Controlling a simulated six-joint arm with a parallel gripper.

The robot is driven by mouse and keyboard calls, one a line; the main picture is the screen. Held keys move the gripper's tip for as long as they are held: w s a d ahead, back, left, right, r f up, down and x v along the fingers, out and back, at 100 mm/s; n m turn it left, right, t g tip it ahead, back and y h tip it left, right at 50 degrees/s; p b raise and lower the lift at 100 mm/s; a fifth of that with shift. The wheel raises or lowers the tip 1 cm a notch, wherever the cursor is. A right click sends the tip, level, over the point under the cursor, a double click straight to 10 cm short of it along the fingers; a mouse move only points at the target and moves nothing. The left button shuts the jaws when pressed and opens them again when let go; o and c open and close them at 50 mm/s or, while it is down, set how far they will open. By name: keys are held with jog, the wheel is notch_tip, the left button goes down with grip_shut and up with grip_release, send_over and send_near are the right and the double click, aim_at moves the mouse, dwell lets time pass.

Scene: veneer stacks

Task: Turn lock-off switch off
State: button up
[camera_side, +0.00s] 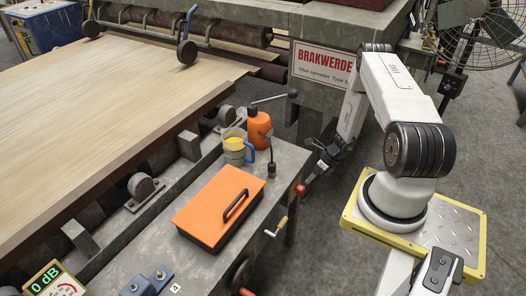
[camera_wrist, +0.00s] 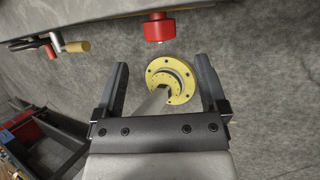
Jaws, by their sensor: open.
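My gripper (camera_side: 311,178) hangs beside the right edge of the workbench in the side view. In the wrist view my gripper (camera_wrist: 163,85) has its two dark fingers wide apart, with nothing held between them. A red knob-like part (camera_wrist: 158,27) on the bench edge lies beyond the fingertips, apart from them. It also shows in the side view as a small red part (camera_side: 300,189) close to my gripper. No label shows, so I cannot tell for sure that it is the lock-off switch. A yellow round flange (camera_wrist: 171,80) with bolts and a grey bar shows between the fingers.
A crank with a wooden handle (camera_wrist: 75,46) sticks out left of the red part. The bench (camera_side: 285,165) carries an orange lidded box (camera_side: 217,205), an orange bottle (camera_side: 259,128) and a mug (camera_side: 234,148). Bare grey floor (camera_side: 325,225) lies between bench and arm.

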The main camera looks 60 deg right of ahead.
aim_at(303, 188)
jog(key=shift+x, duration=3.6)
grip_shut()
jog(key=shift+a+n+h, duration=0.15)
jog(key=shift+n+h, duration=0.15)
jog(key=shift+h, duration=1.1)
jog(key=shift+a+n+h, duration=0.15)
jog(key=shift+n+h, duration=0.15)
jog(key=shift+h, duration=1.1)
grip_release()
jog(key=shift+s+r, duration=0.1)
jog(key=shift+r, duration=0.1)
